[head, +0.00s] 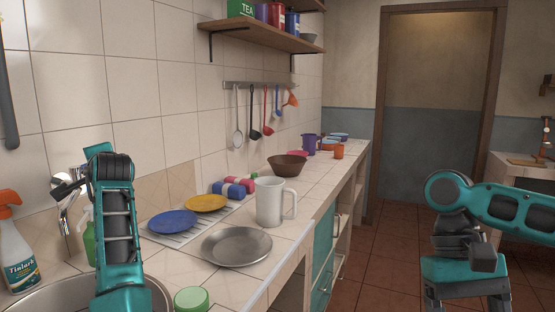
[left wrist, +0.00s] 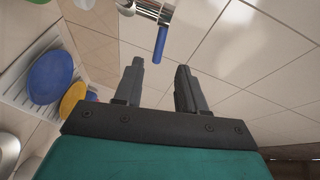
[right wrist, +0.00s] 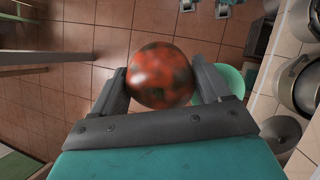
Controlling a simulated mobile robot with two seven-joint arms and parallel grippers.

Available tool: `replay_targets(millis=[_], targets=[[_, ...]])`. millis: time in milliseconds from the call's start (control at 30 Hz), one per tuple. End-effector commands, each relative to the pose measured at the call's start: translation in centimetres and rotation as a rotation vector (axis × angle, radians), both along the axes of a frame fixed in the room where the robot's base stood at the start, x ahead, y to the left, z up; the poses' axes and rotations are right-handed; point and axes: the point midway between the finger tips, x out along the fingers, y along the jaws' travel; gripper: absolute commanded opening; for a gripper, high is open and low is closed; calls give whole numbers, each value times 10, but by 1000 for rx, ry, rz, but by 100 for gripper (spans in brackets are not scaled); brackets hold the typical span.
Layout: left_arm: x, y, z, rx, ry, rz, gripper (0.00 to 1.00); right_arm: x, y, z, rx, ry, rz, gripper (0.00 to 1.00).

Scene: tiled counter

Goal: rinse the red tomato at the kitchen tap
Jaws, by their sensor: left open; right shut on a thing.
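The red tomato (right wrist: 160,75), with dark patches on its skin, is held between the fingers of my right gripper (right wrist: 162,88) in the right wrist view. The head view shows part of my right arm at the right, but not the tomato. My left gripper (left wrist: 160,88) is open and empty. In the left wrist view the chrome tap (left wrist: 150,10) with its blue lever (left wrist: 160,45) is just beyond the fingertips, apart from them. In the head view the tap (head: 68,212) is partly hidden by my left arm, above the round metal sink (head: 155,291).
A spray bottle (head: 15,250) stands left of the sink. A green-topped item (head: 191,298) is at the sink's right edge. A metal plate (head: 237,246), white mug (head: 269,203), blue plate (head: 172,222) and yellow plate (head: 206,202) occupy the counter. The floor is clear.

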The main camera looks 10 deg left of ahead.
Motion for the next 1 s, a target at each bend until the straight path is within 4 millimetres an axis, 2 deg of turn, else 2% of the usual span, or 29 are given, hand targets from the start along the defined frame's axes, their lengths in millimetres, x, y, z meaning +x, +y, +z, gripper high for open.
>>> replay_targets(millis=[200,500,700,1000], targets=[[21,26,-4,-1,1,0,40,0,0,2,0,0,-1,41],[45,54,-10,0,0,-1,40,0,0,2,0,0,-1,41],[55,65,-12,0,0,0,40,0,0,1,0,0,-1,41],[59,71,-14,0,-3,-2,40,0,0,1,0,0,-1,41]])
